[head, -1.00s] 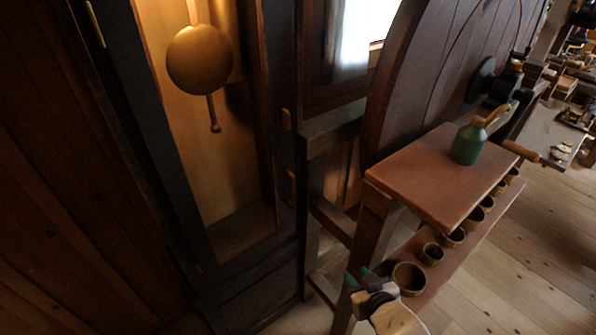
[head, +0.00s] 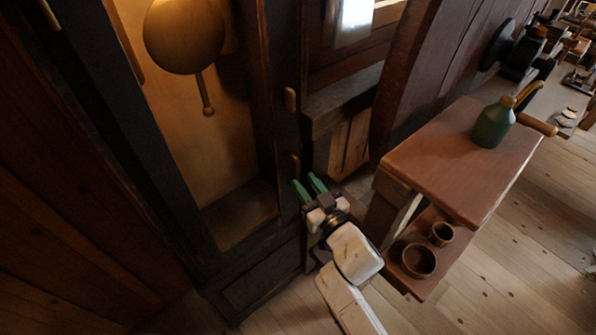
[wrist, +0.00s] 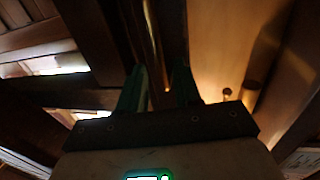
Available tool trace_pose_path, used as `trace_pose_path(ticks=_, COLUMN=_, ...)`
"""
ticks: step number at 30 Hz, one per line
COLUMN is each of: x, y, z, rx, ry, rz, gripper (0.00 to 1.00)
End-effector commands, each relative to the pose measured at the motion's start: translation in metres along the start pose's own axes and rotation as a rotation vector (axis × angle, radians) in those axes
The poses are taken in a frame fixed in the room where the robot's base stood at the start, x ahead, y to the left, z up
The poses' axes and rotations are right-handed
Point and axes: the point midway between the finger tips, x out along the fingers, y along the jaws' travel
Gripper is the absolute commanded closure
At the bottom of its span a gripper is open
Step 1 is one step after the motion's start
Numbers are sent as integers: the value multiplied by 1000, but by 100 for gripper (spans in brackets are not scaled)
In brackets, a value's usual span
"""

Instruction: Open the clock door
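The tall dark clock case (head: 262,120) stands at the left in the head view, with its pendulum (head: 184,36) hanging in a lit interior. Its door appears to be the dark-framed front; I cannot tell any glass. Two small brass pieces (head: 290,99) (head: 296,164) sit on the right side of the frame. My gripper (head: 309,187), with green fingers, is open and empty just below the lower brass piece. In the wrist view a vertical brass bar (wrist: 153,45) shows between and beyond the open fingers (wrist: 158,85); contact is not visible.
A small brown table (head: 455,160) with a green bottle (head: 493,124) stands right of my arm. Brass cups (head: 418,260) sit on its lower shelf. A large dark wooden wheel-like body (head: 440,80) stands behind it. Plank floor is free at the lower right.

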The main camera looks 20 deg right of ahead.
Motion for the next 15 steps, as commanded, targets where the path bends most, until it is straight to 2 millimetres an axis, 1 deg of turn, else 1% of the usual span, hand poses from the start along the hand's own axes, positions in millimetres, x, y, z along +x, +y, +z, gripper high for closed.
trace_pose_path(ticks=1, x=10, y=0, z=0, rx=0, ry=1, rz=0, gripper=67)
trace_pose_path(ticks=6, x=33, y=0, z=1, rx=1, ry=0, rz=0, gripper=67)
trace_pose_path(ticks=10, x=43, y=0, z=1, rx=1, ry=0, rz=1, gripper=67)
trace_pose_path(ticks=15, x=47, y=0, z=0, rx=1, ry=-1, rz=1, gripper=67)
